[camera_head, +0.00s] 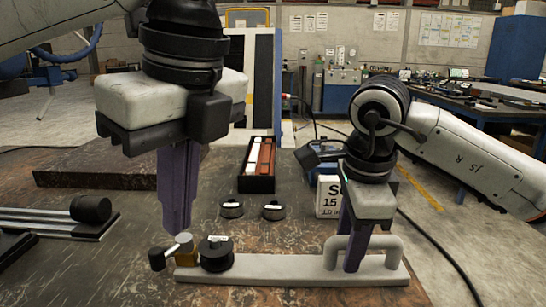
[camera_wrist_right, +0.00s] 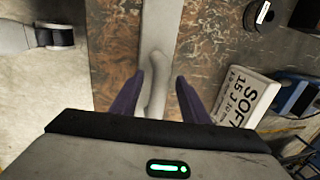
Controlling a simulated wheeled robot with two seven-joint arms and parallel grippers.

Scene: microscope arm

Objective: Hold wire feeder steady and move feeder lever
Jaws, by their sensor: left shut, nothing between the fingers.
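The wire feeder (camera_head: 290,268) is a long pale bar with a raised handle (camera_head: 392,254) at its right end. At its left end are a black spool (camera_head: 215,254), a brass block (camera_head: 186,246) and a small lever with a black knob (camera_head: 157,258). My left gripper (camera_head: 178,232) is shut and empty, pointing down with its fingertips just above the brass block and lever. My right gripper (camera_head: 352,268) is down at the handle. In the right wrist view its fingers (camera_wrist_right: 158,78) stand apart on either side of the handle (camera_wrist_right: 154,88), with a gap visible on the right.
Two small black spools (camera_head: 232,210) lie behind the feeder. A black tray (camera_head: 257,185) with red and white items stands further back. A white box (camera_head: 328,196) is behind my right gripper. A rail with a black cylinder (camera_head: 90,209) is at the left.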

